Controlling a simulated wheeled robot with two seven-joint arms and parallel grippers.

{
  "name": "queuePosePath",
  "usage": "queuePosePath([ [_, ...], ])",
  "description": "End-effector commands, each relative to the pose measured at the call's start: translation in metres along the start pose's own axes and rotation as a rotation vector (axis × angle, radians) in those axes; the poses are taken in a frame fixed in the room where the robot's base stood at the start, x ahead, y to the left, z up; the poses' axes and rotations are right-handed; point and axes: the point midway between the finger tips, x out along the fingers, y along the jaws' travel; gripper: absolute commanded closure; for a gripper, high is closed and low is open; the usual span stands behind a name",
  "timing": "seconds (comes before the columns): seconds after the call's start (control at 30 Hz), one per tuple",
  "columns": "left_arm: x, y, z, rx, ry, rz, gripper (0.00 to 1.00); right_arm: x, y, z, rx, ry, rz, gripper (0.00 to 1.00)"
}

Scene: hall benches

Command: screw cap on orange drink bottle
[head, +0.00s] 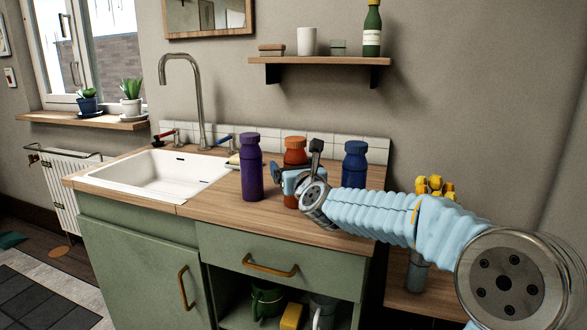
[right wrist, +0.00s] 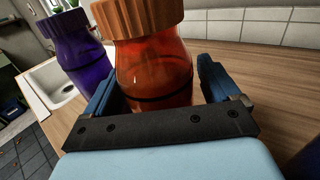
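The orange drink bottle (head: 295,158) stands upright on the wooden counter, between a purple and a blue bottle. Its ribbed orange cap (head: 295,142) sits on top; I cannot tell how tightly. My right gripper (head: 287,182) is at the bottle's front, hiding its lower part in the head view. In the right wrist view the open blue fingers of the gripper (right wrist: 158,85) flank the translucent orange bottle (right wrist: 152,75), below the cap (right wrist: 138,14). A narrow gap seems to show at the right finger. My left gripper is not in view.
The purple bottle (head: 251,170) stands close on the left, and the blue bottle (head: 355,165) on the right near my arm. A white sink (head: 150,175) with a tall faucet (head: 198,95) lies to the left. A shelf (head: 325,61) hangs above. Counter (head: 215,205) is clear in front.

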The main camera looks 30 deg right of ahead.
Motion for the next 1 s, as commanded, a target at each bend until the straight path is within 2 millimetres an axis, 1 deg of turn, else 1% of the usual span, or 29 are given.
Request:
queuePosePath([
  [0.17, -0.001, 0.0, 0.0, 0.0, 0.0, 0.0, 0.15, 0.0, 0.0, 0.0, 0.0, 0.0, 0.0, 0.11],
  [0.27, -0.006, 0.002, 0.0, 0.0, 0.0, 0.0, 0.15, 0.0, 0.0, 0.005, 0.0, 0.0, 0.0, 0.11],
  [0.3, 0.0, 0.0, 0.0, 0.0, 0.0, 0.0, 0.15, -0.005, 0.0, 0.001, -0.002, -0.001, 0.0, 0.11],
  [0.37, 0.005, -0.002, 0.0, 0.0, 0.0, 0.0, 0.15, -0.014, 0.0, 0.0, -0.002, -0.003, 0.0, 0.11],
  [0.47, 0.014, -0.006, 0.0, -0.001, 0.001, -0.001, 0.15, -0.034, 0.0, -0.002, -0.003, -0.004, 0.0, 0.11],
  [0.6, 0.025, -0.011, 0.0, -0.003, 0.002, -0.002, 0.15, -0.066, 0.0, -0.001, -0.002, -0.005, -0.001, 0.11],
  [0.7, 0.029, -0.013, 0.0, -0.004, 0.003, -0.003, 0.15, -0.086, 0.0, 0.0, -0.002, -0.004, 0.0, 0.11],
  [0.83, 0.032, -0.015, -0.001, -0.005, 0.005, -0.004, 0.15, -0.106, 0.0, 0.001, -0.001, -0.001, 0.0, 0.11],
  [1.0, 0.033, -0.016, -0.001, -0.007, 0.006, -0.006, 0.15, -0.119, 0.0, 0.002, 0.0, 0.0, 0.0, 0.11],
])
